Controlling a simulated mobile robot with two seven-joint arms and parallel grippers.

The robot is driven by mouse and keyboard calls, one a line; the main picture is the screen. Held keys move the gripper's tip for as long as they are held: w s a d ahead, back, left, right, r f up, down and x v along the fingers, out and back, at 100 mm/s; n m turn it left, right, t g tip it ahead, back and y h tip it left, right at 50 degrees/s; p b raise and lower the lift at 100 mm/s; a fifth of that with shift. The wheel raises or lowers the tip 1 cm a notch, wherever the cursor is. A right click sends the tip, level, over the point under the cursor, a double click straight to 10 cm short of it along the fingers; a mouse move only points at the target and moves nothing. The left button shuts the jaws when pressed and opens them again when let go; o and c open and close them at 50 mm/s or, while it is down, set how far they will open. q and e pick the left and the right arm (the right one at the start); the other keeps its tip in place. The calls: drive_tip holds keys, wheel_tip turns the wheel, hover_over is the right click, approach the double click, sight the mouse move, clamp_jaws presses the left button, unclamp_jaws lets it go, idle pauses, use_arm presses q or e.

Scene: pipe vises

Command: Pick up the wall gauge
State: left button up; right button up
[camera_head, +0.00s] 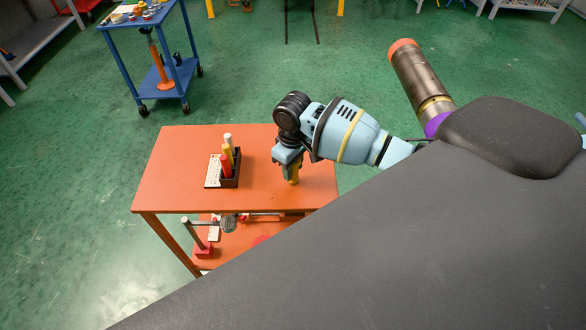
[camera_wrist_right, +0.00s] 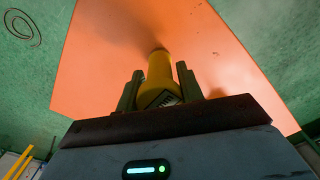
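My right gripper (camera_head: 290,166) points down over the right part of the orange table. Its two fingers stand on either side of a yellow cylindrical piece with a black-and-white label, which I take to be the wall gauge (camera_head: 293,177). In the right wrist view the gauge (camera_wrist_right: 159,75) sits between the fingers (camera_wrist_right: 160,88), with its narrower end toward the orange surface. The fingers appear closed on it. I cannot tell whether its end touches the tabletop. My left gripper is not in view.
The orange table (camera_head: 180,150) holds a dark rack (camera_head: 231,182) with red, yellow and white upright pieces, beside a white perforated card (camera_head: 213,170). The lower shelf carries tools. A blue cart (camera_head: 120,20) stands at the back left. The tabletop between rack and gripper is clear.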

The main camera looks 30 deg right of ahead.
drive_tip(key=shift+c, duration=1.3)
drive_tip(key=shift+r, duration=0.15)
drive_tip(key=shift+r, duration=0.6)
wheel_tip(320, 180, up, 2)
drive_tip(key=shift+w+r, duration=0.1)
drive_tip(key=shift+r, duration=0.1)
drive_tip(key=s+a, duration=0.2)
drive_tip(key=a, duration=0.5)
drive_tip(key=s+a+r, duration=0.1)
drive_tip(key=s+a, duration=0.2)
drive_tip(key=a, duration=0.5)
drive_tip(key=shift+a, duration=0.15)
drive_tip(key=s+d+r+m, duration=0.2)
drive_tip(key=s+d+r, duration=0.1)
drive_tip(key=r, duration=0.2)
drive_tip(key=s+d+r+m, duration=0.2)
drive_tip(key=d+r, duration=0.2)
drive_tip(key=r, duration=0.2)
drive_tip(key=shift+s+r, duration=0.15)
drive_tip(key=shift+s, duration=0.25)
drive_tip(key=shift+a, duration=0.1)
